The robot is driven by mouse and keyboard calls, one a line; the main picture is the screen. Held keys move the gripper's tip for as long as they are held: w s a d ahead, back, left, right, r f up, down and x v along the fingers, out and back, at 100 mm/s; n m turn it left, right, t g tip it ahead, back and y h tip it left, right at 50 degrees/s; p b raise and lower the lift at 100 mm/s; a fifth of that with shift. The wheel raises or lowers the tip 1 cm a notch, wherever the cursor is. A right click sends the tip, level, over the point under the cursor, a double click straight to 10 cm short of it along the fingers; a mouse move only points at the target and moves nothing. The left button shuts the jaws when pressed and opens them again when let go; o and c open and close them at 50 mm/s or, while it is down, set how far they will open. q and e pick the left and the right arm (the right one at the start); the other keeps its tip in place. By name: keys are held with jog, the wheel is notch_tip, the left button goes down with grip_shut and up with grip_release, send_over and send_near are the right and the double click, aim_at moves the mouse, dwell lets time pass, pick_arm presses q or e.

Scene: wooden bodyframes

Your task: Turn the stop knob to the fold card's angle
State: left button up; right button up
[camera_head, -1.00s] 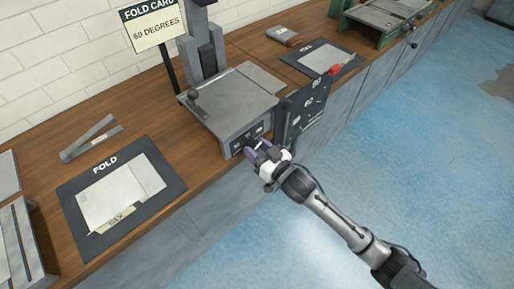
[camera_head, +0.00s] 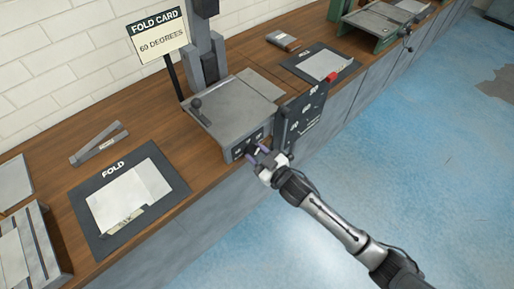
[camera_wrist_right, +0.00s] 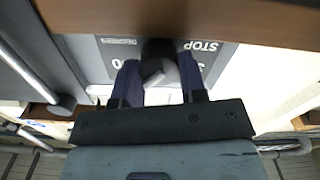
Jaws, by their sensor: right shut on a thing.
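The fold card (camera_head: 158,40) reads "60 DEGREES" and stands on a black post behind the grey folding machine (camera_head: 225,112). A dark panel with markings is on the machine's front face. My right gripper (camera_head: 258,157) is at this panel. In the right wrist view, its two dark blue fingers (camera_wrist_right: 156,82) are shut on the black stop knob (camera_wrist_right: 158,62), one finger on each side. The knob's exact angle cannot be read. My left gripper is not in view.
A dark upright plate with numbers (camera_head: 301,118) stands just right of the gripper. A "FOLD" mat (camera_head: 87,219) with a pale sheet lies left on the wooden bench. Another mat (camera_head: 345,72) and a green machine (camera_head: 385,22) are farther right. The blue floor in front is clear.

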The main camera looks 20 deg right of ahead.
jog(key=n+p, duration=0.2)
jog(key=n, duration=0.1)
jog(key=shift+r+n+p, duration=0.15)
jog(key=shift+n+p, duration=0.15)
jog(key=shift+n, duration=0.1)
jog(key=shift+n+p, duration=0.9)
jog(key=shift+n, duration=1)
jog(key=shift+f, duration=0.2)
jog(key=o, duration=0.9)
